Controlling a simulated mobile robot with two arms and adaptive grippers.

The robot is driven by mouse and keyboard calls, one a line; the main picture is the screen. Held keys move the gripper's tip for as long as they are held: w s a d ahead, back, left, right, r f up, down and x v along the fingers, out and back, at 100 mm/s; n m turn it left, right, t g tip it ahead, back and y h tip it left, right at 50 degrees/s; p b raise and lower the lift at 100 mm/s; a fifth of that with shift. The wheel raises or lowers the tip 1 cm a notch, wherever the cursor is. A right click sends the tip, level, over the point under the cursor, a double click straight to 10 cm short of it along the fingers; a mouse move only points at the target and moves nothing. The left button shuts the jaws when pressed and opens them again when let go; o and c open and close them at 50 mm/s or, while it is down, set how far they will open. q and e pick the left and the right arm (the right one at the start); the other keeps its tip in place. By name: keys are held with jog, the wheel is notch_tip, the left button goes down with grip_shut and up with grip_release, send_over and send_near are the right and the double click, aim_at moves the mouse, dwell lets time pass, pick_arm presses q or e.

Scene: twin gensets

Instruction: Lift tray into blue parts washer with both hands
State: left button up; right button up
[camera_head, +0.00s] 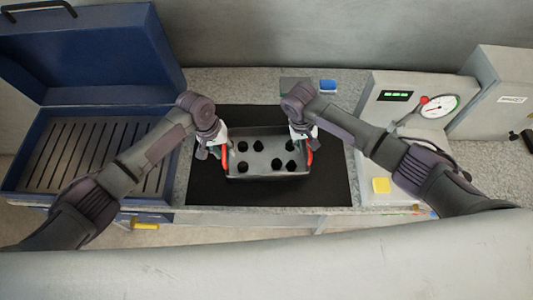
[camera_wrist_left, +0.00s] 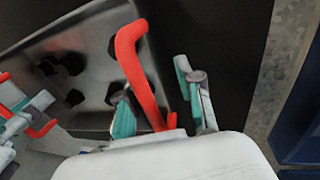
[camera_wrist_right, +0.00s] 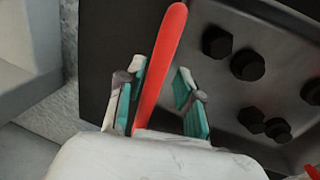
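The grey metal tray (camera_head: 268,179) holds several black bolts and sits flat on a black mat (camera_head: 330,187). It has a red handle at each end. The blue parts washer (camera_head: 110,62) stands at the left with its lid raised, and its slatted rack is bare. My left gripper (camera_wrist_left: 158,105) is open, with its fingers on either side of the left red handle (camera_wrist_left: 138,75) and gaps showing. My right gripper (camera_wrist_right: 158,100) is open around the right red handle (camera_wrist_right: 160,65), also with gaps. In the head view, the grippers partly hide both handles.
A grey console with a gauge (camera_head: 431,106) and a green display stands at the right, with a yellow block (camera_head: 381,186) in front of it. A small blue item (camera_head: 327,86) lies behind the mat. The washer's near wall and rim border its basin.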

pick_arm(q)
jog(key=shift+c, duration=0.2)
pick_arm(e)
jog(key=shift+c, duration=0.2)
pick_arm(q)
jog(key=c, duration=0.5)
pick_arm(e)
jog(key=c, duration=0.5)
pick_arm(q)
grip_shut()
pick_arm(e)
grip_shut()
jog(key=shift+d, duration=0.1)
pick_arm(q)
jog(key=shift+d+r, duration=0.1)
jog(key=shift+r, duration=0.05)
